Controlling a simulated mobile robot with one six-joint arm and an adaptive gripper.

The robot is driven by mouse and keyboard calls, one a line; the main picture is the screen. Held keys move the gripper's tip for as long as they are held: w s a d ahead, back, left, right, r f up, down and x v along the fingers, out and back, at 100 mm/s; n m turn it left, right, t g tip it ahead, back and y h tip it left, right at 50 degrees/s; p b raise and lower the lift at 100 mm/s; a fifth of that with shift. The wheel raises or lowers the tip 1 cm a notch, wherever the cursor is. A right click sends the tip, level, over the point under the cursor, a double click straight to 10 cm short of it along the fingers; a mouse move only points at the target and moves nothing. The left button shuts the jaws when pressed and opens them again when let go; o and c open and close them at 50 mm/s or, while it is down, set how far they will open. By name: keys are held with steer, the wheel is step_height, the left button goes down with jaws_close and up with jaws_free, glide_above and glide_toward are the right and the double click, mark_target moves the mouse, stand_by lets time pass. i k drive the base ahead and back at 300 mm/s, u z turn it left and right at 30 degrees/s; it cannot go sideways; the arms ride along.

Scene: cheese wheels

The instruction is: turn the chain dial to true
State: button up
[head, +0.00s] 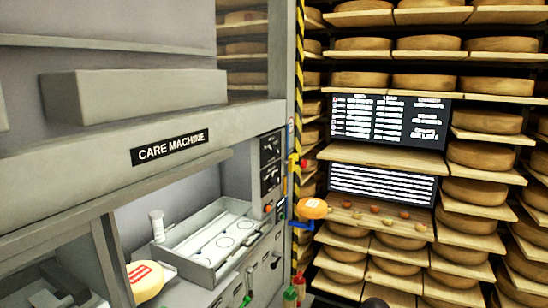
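The grey care machine (165,115) fills the left half of the head view. At its right end is a narrow upright black control panel (271,160) with small dials and light marks. The panel is seen at a steep angle. Its lettering is too small to read, so I cannot tell which dial is the chain dial or where it points. Small orange-red knobs (267,208) sit below the panel. I cannot make out my gripper in this view.
A yellow-and-black striped post (299,70) edges the machine. An orange rounded object (312,208) sits by a blue bracket beside the panel. A cream rounded object (145,280) and an open tray (205,240) are lower left. Shelves of cheese wheels (425,82) and dark text boards (388,120) stand right.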

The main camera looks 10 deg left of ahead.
mark_target(274, 152)
steer(key=k, duration=0.2)
steer(key=u, duration=0.35)
steer(key=i, duration=1.45)
steer(key=z, duration=0.35)
